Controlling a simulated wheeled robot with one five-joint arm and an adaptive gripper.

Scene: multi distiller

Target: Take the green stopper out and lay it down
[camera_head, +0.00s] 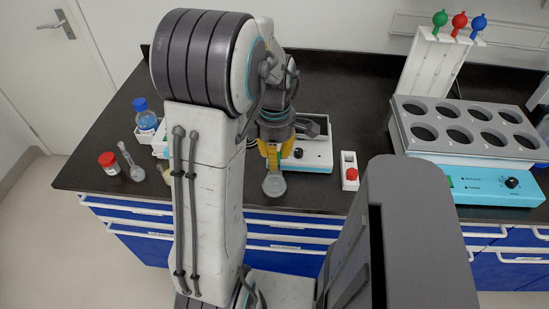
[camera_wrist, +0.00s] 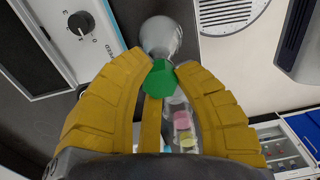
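The green stopper (camera_wrist: 158,80) is between the yellow fingertips of my gripper (camera_wrist: 160,72) in the wrist view, with a fingertip against each side of it. A clear, rounded glass vessel (camera_wrist: 160,38) lies directly beyond the stopper and in line with it. I cannot tell whether the stopper is seated in its neck. In the head view my gripper (camera_head: 272,152) points down near the front of the black bench, with the rounded glass (camera_head: 274,184) just below the fingers. The stopper is hidden there by the fingers.
A white device (camera_head: 312,155) with a dark knob is right of my gripper. A small white holder (camera_head: 349,172) with a red part stands farther right, before a grey multi-hole bath (camera_head: 470,130). Red-capped (camera_head: 108,163) and blue-capped (camera_head: 145,116) bottles and a clear flask (camera_head: 130,165) are at left.

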